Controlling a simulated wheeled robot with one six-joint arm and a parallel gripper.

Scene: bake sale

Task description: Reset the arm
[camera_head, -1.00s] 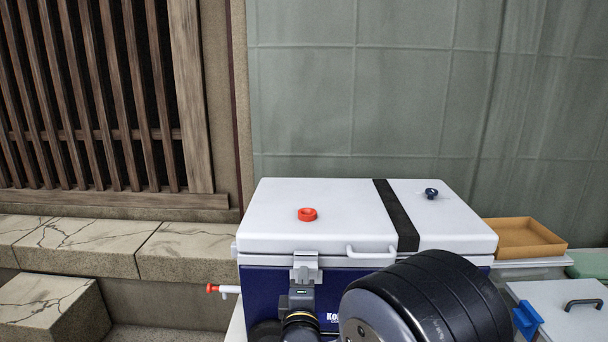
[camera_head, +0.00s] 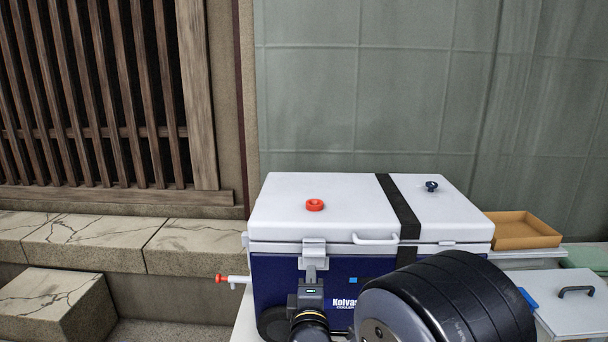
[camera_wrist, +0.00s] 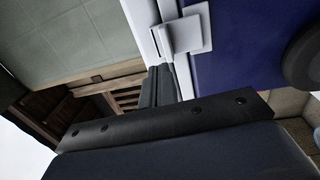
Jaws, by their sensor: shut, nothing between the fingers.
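My gripper (camera_head: 312,272) is in front of the cooler (camera_head: 282,275), just below its grey front latch (camera_head: 314,248). In the wrist view, its dark fingers (camera_wrist: 157,85) are together with nothing between them. They appear close to the latch (camera_wrist: 184,36); I cannot tell whether they touch it. The cooler has a blue body and a white lid (camera_head: 345,208), which is down. My dark, rounded arm link hides the cooler's lower right front.
A red-tipped spout (camera_head: 232,279) sticks out at the left. A tan tray (camera_head: 522,231) and a handled white box (camera_head: 562,303) are at right. Stone steps (camera_head: 85,241) are at left.

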